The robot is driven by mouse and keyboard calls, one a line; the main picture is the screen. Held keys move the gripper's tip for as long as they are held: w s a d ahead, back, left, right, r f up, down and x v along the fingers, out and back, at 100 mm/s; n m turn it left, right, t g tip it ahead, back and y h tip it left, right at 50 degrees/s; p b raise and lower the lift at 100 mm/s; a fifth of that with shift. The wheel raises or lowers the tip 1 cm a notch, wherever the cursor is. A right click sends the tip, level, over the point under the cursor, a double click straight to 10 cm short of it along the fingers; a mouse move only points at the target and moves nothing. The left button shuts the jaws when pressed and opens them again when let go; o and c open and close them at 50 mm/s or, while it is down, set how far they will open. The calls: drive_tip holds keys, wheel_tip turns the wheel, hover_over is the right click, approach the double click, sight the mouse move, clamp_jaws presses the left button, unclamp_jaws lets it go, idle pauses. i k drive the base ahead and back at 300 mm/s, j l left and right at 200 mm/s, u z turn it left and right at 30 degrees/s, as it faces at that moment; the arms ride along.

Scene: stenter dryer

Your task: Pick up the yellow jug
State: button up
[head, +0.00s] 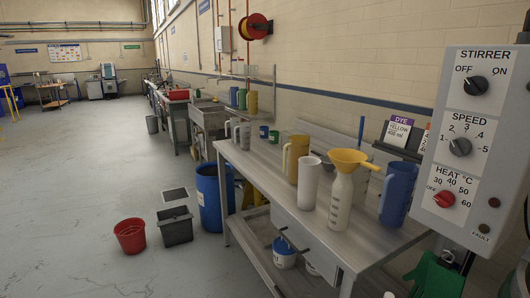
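The yellow jug (297,158) stands upright on the grey metal bench, towards its wall side, with its handle on the left. A tall white cylinder (309,184) stands just in front of it and overlaps its lower right side. To the right, a yellow funnel (350,157) sits in the top of a translucent bottle (341,202). A blue jug (398,194) stands farther right. My gripper is not in view.
The bench (262,173) has free surface left of the yellow jug. Grey jugs (244,135) and small tubs (273,136) stand at its far end. A control box (474,140) rises at right. A blue barrel (209,198), red bucket (130,236) and dark bin (175,228) stand on the floor.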

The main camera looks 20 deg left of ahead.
sight(298, 145)
drive_tip(key=i+j+u, duration=0.4)
drive_tip(key=i+j, duration=1.1)
drive_tip(key=i, duration=0.1)
